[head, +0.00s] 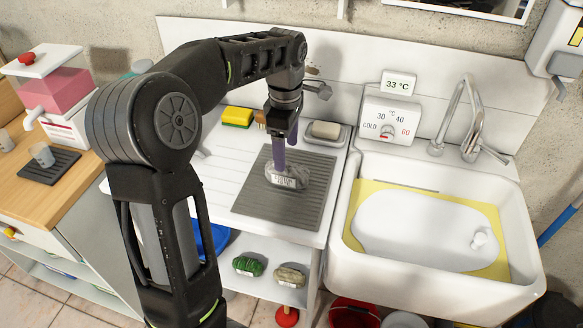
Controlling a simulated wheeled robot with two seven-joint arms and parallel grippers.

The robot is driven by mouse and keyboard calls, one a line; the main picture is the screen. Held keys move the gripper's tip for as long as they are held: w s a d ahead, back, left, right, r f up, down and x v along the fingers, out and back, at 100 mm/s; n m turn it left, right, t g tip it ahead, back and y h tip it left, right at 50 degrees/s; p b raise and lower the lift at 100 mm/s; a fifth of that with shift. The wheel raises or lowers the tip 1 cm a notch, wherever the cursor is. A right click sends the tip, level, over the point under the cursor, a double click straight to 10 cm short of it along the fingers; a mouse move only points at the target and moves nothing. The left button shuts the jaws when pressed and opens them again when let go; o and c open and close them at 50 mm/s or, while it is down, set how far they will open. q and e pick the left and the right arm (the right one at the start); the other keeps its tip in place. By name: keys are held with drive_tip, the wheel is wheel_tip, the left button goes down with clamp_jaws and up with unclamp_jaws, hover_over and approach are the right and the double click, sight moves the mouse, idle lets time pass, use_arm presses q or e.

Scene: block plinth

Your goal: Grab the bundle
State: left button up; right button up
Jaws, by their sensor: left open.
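A grey bundle (290,178) with a white label lies on the dark ribbed mat (246,200) on the white drainboard. My left gripper (281,164) points straight down at it with purple fingers. The fingertips are at the bundle's top and back and hide part of it. The left gripper is open. I cannot tell whether the fingers touch the bundle. A green bundle (249,266) and a beige bundle (289,277), both labelled, lie on the shelf below. My right gripper is out of view.
A yellow sponge (237,117) and a soap dish (325,134) stand behind the mat. A white sink (344,258) with a tap (466,118) is to the right. A wooden counter (20,195) with a pink dispenser (58,92) is at the left.

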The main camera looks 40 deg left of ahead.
sight(287, 164)
use_arm(q)
drive_tip(key=shift+f, duration=1.35)
drive_tip(key=shift+f, duration=0.1)
wheel_tip(287, 164, down, 5)
drive_tip(key=shift+f+p, duration=0.1)
drive_tip(key=shift+p, duration=0.45)
drive_tip(key=shift+c, duration=0.4)
drive_tip(key=c, duration=1.5)
drive_tip(key=shift+r, duration=0.2)
wheel_tip(287, 164, up, 10)
drive_tip(key=shift+f+b, duration=0.1)
drive_tip(key=shift+b, duration=0.25)
